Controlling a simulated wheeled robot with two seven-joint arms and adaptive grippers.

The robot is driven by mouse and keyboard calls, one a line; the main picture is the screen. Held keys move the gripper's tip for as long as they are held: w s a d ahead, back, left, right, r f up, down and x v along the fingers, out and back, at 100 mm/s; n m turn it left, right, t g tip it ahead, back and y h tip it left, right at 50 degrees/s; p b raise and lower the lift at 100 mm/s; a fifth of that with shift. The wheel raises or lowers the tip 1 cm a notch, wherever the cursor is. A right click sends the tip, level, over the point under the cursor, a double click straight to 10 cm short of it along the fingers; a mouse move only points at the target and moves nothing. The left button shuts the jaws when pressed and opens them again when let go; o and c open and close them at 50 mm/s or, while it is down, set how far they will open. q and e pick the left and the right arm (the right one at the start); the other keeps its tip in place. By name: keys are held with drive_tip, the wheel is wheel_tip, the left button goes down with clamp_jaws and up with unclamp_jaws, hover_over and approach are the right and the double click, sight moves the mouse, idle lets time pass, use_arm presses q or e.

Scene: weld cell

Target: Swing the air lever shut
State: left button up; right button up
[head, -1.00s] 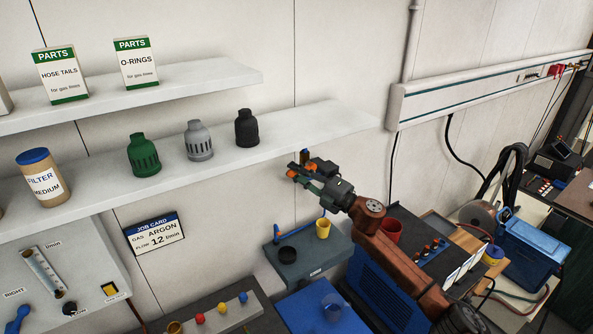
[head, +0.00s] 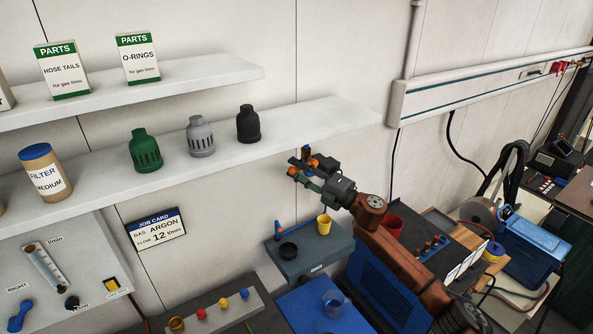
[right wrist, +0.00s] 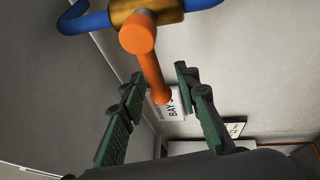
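The air lever (right wrist: 148,70) is an orange bar on a brass valve body (right wrist: 148,10) with blue pipe on both sides, in the right wrist view. Its rounded near end faces the camera and its far end reaches between my fingers. My right gripper (right wrist: 158,82) is open, one green-padded finger on each side of the lever, with a gap showing on both sides. In the head view my right gripper (head: 306,172) is in front of the wall, below the upper shelves' right end; orange parts show at it, but the lever is hard to make out. My left gripper is out of view.
A shelf (head: 330,113) with green, grey and black nozzle caps is just above and left of the gripper. A BAY sign (right wrist: 168,103) is on the wall behind the fingers.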

drive_tip(key=shift+s+d, duration=0.1)
drive_tip(key=shift+d, duration=0.1)
drive_tip(key=v, duration=1.1)
drive_tip(key=shift+s+d, duration=0.2)
drive_tip(key=shift+s, duration=0.1)
drive_tip(key=shift+f, duration=0.1)
